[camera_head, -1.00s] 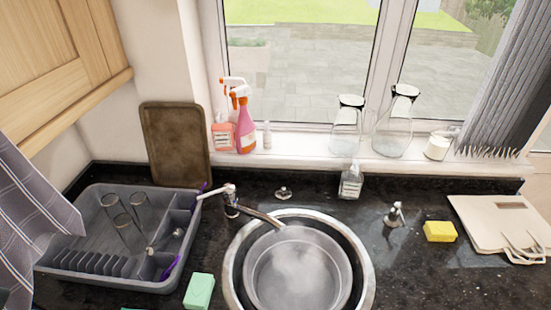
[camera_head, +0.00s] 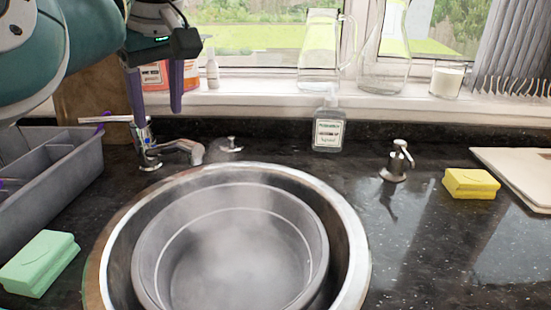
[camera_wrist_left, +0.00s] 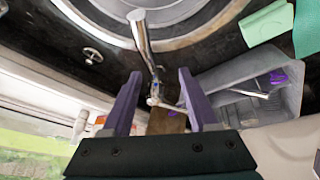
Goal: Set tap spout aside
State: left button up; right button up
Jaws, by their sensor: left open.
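The tap (camera_head: 147,145) stands on the dark counter behind the round sink. Its metal spout (camera_head: 180,148) points right, towards the sink's back rim; whether its tip is over the rim is hard to tell. The tap's white lever extends left. In the left wrist view the spout (camera_wrist_left: 141,32) runs up towards the sink, beyond the fingertips. My left gripper (camera_head: 158,112) is open and empty, purple fingers pointing down just above and about the tap in the head view. Both fingers of the left gripper (camera_wrist_left: 160,74) show apart in the wrist view. My right gripper is out of view.
A steaming grey basin (camera_head: 145,262) sits in the sink (camera_head: 350,245). The grey dish rack (camera_head: 70,180) and green sponge (camera_head: 40,262) are left. A soap bottle (camera_head: 328,130), pump (camera_head: 396,160), yellow sponge (camera_head: 470,183) and boards (camera_head: 520,172) are right. Glassware stands on the windowsill.

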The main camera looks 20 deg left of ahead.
aim_at(176, 143)
pick_arm(q)
jog(key=shift+w+d+f+b, duration=0.2)
jog(key=shift+w+d+b, duration=0.05)
jog(key=shift+w+d, duration=0.2)
jog(key=shift+w+d+f+b, duration=0.15)
jog(key=shift+w+d+b, duration=0.05)
jog(key=shift+w+d, duration=0.25)
jog(key=shift+w+a+f, duration=0.1)
jog(key=shift+f, duration=0.05)
jog(key=b+x, duration=0.1)
jog(key=x, duration=0.7)
jog(key=shift+f+b, duration=0.1)
jog(key=shift+b, duration=0.3)
jog(key=shift+a+f+b, duration=0.2)
jog(key=shift+f+b, duration=0.1)
jog(key=shift+f, duration=0.2)
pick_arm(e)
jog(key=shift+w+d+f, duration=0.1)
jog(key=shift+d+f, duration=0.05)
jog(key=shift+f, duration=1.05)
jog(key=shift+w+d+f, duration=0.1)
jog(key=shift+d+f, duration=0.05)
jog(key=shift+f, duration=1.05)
pick_arm(q)
grip_shut()
